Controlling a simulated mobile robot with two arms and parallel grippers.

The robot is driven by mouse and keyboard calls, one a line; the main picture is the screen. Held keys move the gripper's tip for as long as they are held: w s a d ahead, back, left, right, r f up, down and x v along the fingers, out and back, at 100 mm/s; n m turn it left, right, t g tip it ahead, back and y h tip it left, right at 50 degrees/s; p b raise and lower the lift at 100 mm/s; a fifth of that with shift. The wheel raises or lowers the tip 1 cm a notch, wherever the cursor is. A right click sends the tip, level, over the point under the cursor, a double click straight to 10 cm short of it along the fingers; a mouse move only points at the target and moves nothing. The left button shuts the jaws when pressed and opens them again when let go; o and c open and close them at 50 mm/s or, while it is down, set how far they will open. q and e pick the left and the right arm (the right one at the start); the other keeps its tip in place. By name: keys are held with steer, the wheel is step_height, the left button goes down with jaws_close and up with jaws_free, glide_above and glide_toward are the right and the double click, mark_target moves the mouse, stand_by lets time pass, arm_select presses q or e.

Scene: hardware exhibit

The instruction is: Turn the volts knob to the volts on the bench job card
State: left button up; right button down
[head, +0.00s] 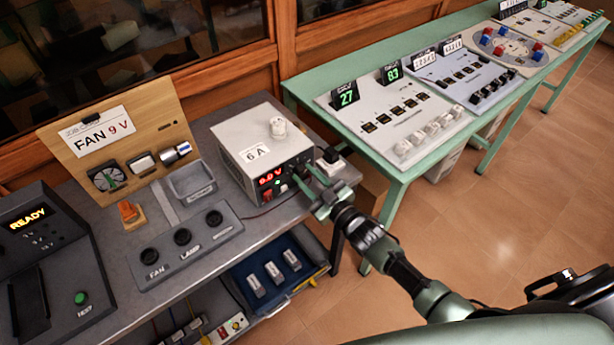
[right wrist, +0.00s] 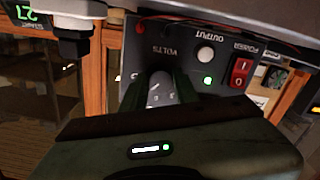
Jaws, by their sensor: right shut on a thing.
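The job card (head: 103,138) on the wooden board reads FAN 9 V. The power supply (head: 262,150) is a light box with a 6 A label and a small red display (head: 271,176) that looks like 9.0 V. My right gripper (head: 313,189) is at its front panel. In the right wrist view the panel (right wrist: 225,62) appears upside down, and the gripper's fingers are shut on the grey volts knob (right wrist: 162,92) beside the VOLTS label. The fingers hide the knob's sides. My left gripper is not in view.
Next to the knob are a white output button (right wrist: 205,54), a lit green lamp and a red power switch (right wrist: 240,72). A black plug (head: 330,158) stands close to the supply's right side. A socket box (head: 188,244) lies in front. A green table (head: 315,82) stands to the right.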

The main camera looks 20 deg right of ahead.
steer(key=shift+f, duration=0.1)
steer(key=c, duration=1.1)
jaws_free()
steer(key=shift+o, duration=0.2)
steer(key=b+v, duration=0.1)
steer(key=v, duration=0.7)
